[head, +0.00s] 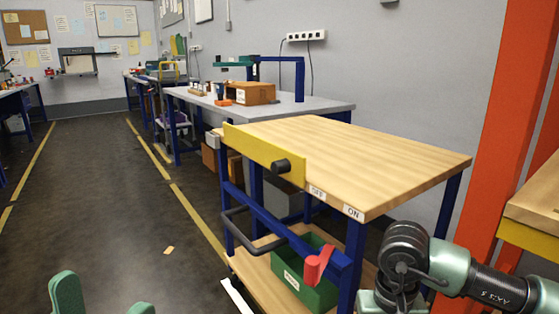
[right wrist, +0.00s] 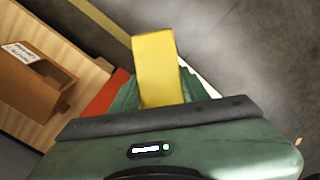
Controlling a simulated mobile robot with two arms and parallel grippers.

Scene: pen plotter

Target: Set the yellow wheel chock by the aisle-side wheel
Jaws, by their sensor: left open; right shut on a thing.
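The yellow wheel chock (right wrist: 157,68) is held between the green fingers of my right gripper (right wrist: 158,86) in the right wrist view. Dark floor shows beyond it. The head view shows my right arm at the lower right, but not its gripper. My left gripper (head: 104,300) is open and empty at the bottom left of the head view, over the floor. The cart (head: 370,150) has a wooden top, blue legs and a lower shelf, and stands right of the aisle. I cannot make out its aisle-side wheel clearly in either view.
A green bin (head: 307,283) sits on the cart's lower shelf, near a red lever (head: 318,264). A black handle (head: 262,236) sticks out towards the aisle. A brown labelled box (right wrist: 38,68) shows in the wrist view. An orange post (head: 503,130) stands right. The aisle floor is mostly clear.

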